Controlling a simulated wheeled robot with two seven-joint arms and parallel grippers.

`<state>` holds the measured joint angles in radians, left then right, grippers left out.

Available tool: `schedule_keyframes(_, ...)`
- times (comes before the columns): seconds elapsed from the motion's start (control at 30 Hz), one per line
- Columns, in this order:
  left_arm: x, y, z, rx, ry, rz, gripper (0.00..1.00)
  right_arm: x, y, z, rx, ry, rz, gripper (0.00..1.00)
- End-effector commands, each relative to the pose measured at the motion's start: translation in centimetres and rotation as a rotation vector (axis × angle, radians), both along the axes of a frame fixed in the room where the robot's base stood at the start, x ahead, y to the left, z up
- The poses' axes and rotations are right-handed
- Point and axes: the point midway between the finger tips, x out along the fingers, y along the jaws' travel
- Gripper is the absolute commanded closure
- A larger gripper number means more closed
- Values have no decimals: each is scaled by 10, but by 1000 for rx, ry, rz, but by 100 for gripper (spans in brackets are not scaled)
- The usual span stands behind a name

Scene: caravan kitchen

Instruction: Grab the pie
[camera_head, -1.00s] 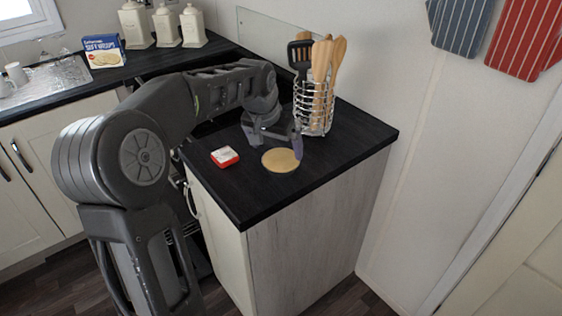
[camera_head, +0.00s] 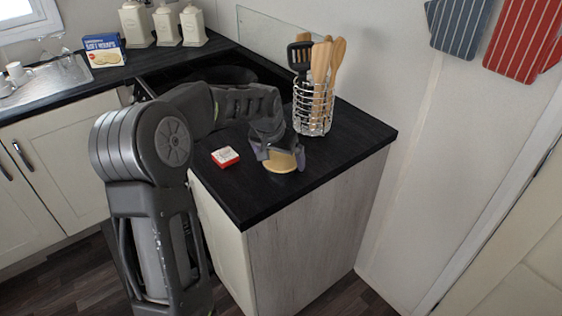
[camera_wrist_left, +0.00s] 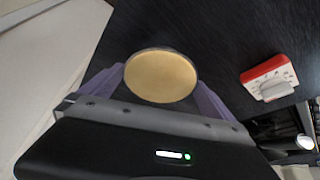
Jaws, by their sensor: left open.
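The pie (camera_head: 281,163) is a flat, round, tan disc lying on the black countertop (camera_head: 252,202) near its front corner. My left gripper (camera_head: 281,161) is open over the pie, its fingers on either side, and hides part of it in the head view. In the left wrist view the whole top of the pie (camera_wrist_left: 160,76) shows between the two purple fingertips (camera_wrist_left: 161,86). I cannot tell whether the fingers touch it. My right gripper is in neither view.
A wire holder (camera_head: 313,108) with wooden utensils stands behind, near the wall. The counter right of the pie is clear.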

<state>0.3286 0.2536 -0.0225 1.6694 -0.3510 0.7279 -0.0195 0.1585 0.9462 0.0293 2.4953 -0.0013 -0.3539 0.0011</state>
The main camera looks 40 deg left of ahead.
Motion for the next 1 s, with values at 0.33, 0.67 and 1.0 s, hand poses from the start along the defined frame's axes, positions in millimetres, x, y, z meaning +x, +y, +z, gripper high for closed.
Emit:
schedule_keyframes(0.33,0,0,0,0,0,0,0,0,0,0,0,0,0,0)
schedule_keyframes(0.67,0,0,1,0,0,0,16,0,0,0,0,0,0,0)
schedule_keyframes(1.0,0,0,1,0,0,0,43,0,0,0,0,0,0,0)
